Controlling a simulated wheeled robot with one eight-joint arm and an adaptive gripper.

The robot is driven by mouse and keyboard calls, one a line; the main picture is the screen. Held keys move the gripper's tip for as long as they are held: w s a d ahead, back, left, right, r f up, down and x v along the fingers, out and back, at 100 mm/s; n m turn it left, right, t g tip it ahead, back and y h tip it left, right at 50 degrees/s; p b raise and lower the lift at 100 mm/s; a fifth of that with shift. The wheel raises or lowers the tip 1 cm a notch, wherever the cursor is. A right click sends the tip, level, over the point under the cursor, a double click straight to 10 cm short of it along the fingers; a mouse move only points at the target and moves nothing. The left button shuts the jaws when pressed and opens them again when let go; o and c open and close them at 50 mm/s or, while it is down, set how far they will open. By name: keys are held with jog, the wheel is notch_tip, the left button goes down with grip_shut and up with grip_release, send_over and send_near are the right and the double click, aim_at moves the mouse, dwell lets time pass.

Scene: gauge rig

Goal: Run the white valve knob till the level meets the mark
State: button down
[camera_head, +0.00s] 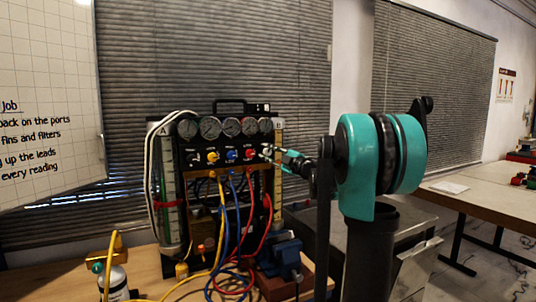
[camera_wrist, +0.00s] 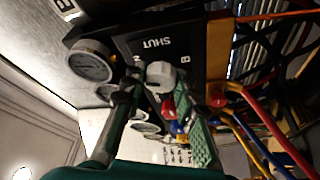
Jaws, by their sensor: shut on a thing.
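The white valve knob (camera_wrist: 161,74) sits on the dark panel (camera_wrist: 128,47) below the upside-down word SHUT in the wrist view. My gripper (camera_wrist: 159,82) is shut on it, one finger on each side. In the head view my gripper (camera_head: 269,152) reaches the right end of the panel's knob row and largely hides the white knob. Tube A (camera_head: 167,170) stands at the rig's left with a red band around it. Tube B (camera_head: 279,135) stands at the right, partly behind my gripper.
Several round gauges (camera_head: 210,128) line the panel top. Yellow (camera_head: 212,157), blue (camera_head: 232,155) and red (camera_head: 250,154) knobs sit left of my gripper. Coloured hoses (camera_head: 238,230) hang in front. A blue clamp (camera_head: 283,255) and a bottle (camera_head: 113,283) stand on the bench.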

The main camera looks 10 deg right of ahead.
jog(key=shift+n+g, duration=0.7)
jog(key=shift+n, duration=1)
jog(key=c, duration=1.2)
grip_release()
jog(key=shift+o, duration=0.2)
jog(key=r+v, duration=0.1)
jog(key=v, duration=1.1)
jog(key=shift+f, duration=0.35)
